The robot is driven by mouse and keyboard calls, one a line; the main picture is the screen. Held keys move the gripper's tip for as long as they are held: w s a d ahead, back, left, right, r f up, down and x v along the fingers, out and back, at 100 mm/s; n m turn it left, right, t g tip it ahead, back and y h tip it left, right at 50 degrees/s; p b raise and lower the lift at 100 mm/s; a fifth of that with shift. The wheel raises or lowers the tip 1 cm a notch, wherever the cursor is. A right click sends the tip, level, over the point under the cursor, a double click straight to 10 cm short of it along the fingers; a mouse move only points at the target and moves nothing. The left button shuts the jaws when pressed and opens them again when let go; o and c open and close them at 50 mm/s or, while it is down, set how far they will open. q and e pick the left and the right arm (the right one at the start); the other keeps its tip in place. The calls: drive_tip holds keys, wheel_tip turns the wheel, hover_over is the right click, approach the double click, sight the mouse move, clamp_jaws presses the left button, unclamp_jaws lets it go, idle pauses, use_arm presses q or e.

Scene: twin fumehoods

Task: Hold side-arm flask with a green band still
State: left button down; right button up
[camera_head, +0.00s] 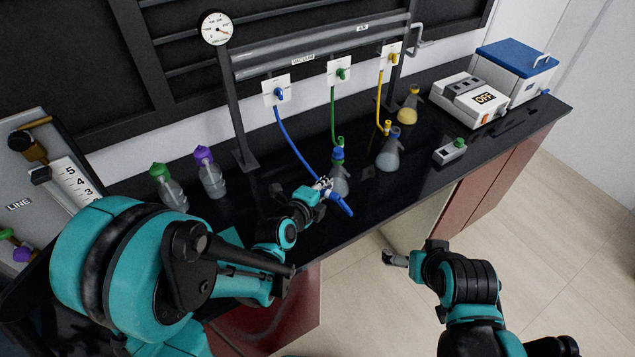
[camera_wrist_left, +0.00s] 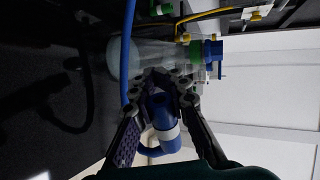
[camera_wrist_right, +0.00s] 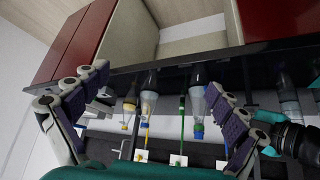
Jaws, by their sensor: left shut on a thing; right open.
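The side-arm flask with a green band (camera_head: 340,185) stands on the black bench, with a blue top. It lies sideways across the left wrist view (camera_wrist_left: 150,54), with its green band near the neck. My left gripper (camera_head: 324,186) is shut on the flask; its fingertips (camera_wrist_left: 165,77) meet the side of the glass. A blue hose passes beside the flask, and its thick blue end (camera_head: 342,208) shows just below the gripper. My right gripper (camera_head: 392,258) is open and empty in front of the bench; its spread fingers (camera_wrist_right: 160,95) show in the right wrist view.
Another flask (camera_head: 387,160) stands to the right, and one with yellow liquid (camera_head: 408,115) behind it. Green-capped (camera_head: 172,192) and purple-capped bottles (camera_head: 211,182) stand left. Green (camera_head: 333,110) and yellow hoses (camera_head: 380,95) hang from wall valves. A small grey box (camera_head: 449,153) sits right.

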drive_tip(key=shift+w+r, duration=0.15)
drive_tip(key=shift+r, duration=0.05)
drive_tip(key=c, duration=0.5)
drive_tip(key=w+r, duration=0.1)
drive_tip(key=w+a+r+n+g, duration=0.1)
drive_tip(key=w+a+r+n, duration=0.1)
drive_tip(key=r, duration=0.1)
drive_tip(key=shift+w, duration=0.15)
drive_tip(key=c, duration=0.4)
wheel_tip(320, 180, up, 7)
drive_tip(key=n+g+y, duration=0.1)
drive_tip(key=n+g, duration=0.8)
drive_tip(key=n, duration=0.2)
hover_over(332, 192)
drive_tip(key=w+d, duration=0.2)
drive_tip(key=w, duration=0.1)
drive_tip(key=shift+c, duration=0.2)
use_arm(q)
drive_tip(key=shift+d, duration=0.1)
use_arm(e)
drive_tip(key=x, duration=1.1)
drive_tip(key=shift+a+f, duration=0.25)
drive_tip(key=shift+a, duration=0.15)
clamp_jaws()
use_arm(q)
drive_tip(key=c, duration=1.4)
unclamp_jaws()
